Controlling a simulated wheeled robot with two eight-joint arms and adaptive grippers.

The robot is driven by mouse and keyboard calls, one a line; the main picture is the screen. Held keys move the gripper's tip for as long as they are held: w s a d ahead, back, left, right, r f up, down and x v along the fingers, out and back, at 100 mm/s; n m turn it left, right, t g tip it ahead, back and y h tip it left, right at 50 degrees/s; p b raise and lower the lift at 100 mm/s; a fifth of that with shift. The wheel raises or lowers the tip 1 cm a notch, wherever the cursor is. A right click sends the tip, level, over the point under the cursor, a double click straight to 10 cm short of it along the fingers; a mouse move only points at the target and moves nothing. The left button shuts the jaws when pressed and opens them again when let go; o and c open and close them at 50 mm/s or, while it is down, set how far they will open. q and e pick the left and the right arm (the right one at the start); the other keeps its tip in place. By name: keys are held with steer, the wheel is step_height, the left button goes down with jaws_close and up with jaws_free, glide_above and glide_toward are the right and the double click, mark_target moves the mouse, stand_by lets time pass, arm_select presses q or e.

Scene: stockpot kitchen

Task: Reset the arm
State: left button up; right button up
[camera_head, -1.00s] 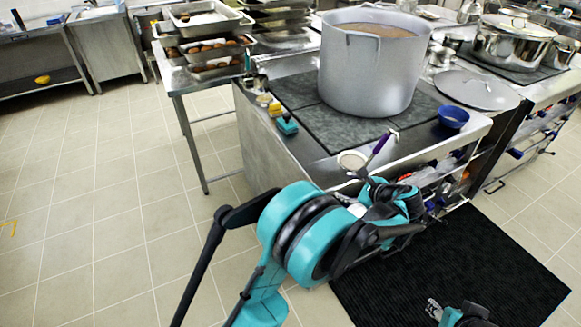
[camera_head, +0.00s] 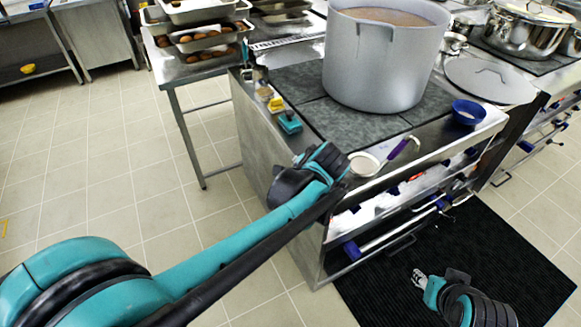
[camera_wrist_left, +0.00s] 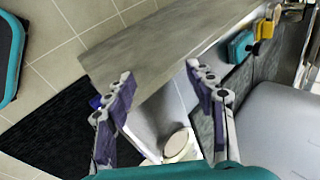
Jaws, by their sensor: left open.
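My left arm reaches in from the left in the head view, its wrist by the stove's front left corner; the fingers are hidden there. In the left wrist view my left gripper (camera_wrist_left: 159,74) is open, with nothing between its fingers. A ladle (camera_head: 400,149) with a purple handle and pale bowl lies at the stove's front edge, just right of the left wrist. Its bowl also shows in the left wrist view (camera_wrist_left: 177,146), beyond the fingers. My right gripper (camera_head: 419,278) shows small and pale over the black mat; its jaw opening is unclear.
A large pot (camera_head: 380,65) of brown liquid stands on the stove (camera_head: 310,82). A blue bowl (camera_head: 468,112) sits right of it, a teal-based item (camera_head: 290,122) left. Trays stand on a side table behind. Tiled floor (camera_head: 110,170) is open at left.

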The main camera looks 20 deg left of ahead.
arm_select(q)
steer(key=shift+s+a+r+n, duration=0.1)
steer(key=shift+s+a+n, duration=0.2)
steer(key=shift+a, duration=0.1)
steer(key=s+d+f+n+t+h, duration=0.1)
steer(key=s+n+h, duration=0.3)
steer(key=s+n, duration=0.5)
steer(key=shift+s+f+n+t+h, duration=0.3)
steer(key=shift+s+f, duration=0.1)
steer(key=shift+s, duration=2.8)
steer(key=shift+d, duration=0.1)
